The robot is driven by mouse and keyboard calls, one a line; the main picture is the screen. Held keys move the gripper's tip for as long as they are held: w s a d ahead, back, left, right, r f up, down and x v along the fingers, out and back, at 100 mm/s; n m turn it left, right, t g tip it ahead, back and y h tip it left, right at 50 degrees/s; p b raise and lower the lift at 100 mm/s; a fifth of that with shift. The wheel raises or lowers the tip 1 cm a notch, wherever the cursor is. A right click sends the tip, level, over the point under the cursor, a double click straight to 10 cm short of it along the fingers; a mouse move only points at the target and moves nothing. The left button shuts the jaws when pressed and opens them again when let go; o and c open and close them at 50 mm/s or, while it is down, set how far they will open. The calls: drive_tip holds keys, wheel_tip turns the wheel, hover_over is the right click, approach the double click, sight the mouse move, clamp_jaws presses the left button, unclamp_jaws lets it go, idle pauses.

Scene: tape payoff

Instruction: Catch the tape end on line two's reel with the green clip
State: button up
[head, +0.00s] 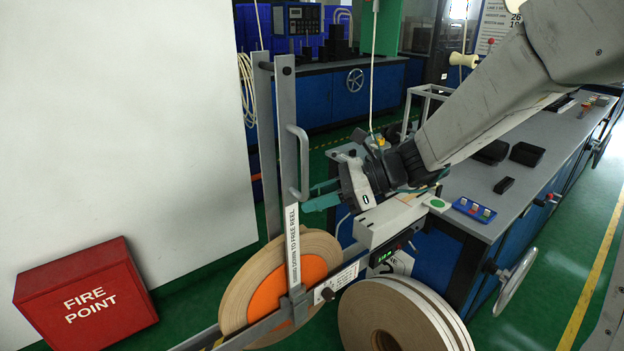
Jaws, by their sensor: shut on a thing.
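My gripper (317,195), with teal fingers, is in the middle of the head view. It appears shut on the lower part of the grey D-shaped handle (304,150) on the upright lever; the fingertips partly overlap the handle. A tan tape reel (237,288) with an orange centre (272,293) stands behind the lever, below my gripper. A second tan reel (362,315) stands at the bottom centre, cut off by the frame. I cannot make out a tape end or a green clip. I cannot tell which reel is line two's.
A white unit (383,222) stands close under my arm. A grey-topped blue bench (480,180) bears black trays. A red fire point box (85,297) is at lower left. Green floor (560,260) is clear at right.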

wheel_tip(320, 180, up, 3)
drive_tip(key=w+m+t, duration=0.1)
drive_tip(key=w, duration=0.1)
hover_over(312, 230)
drive_tip(key=shift+t, duration=0.3)
drive_tip(key=shift+f, duration=3.6)
drive_tip(key=shift+f, duration=0.1)
drive_tip(key=shift+f, duration=1.05)
drive_tip(key=shift+s+f, duration=0.1)
drive_tip(key=shift+f, duration=0.05)
wheel_tip(312, 230, up, 8)
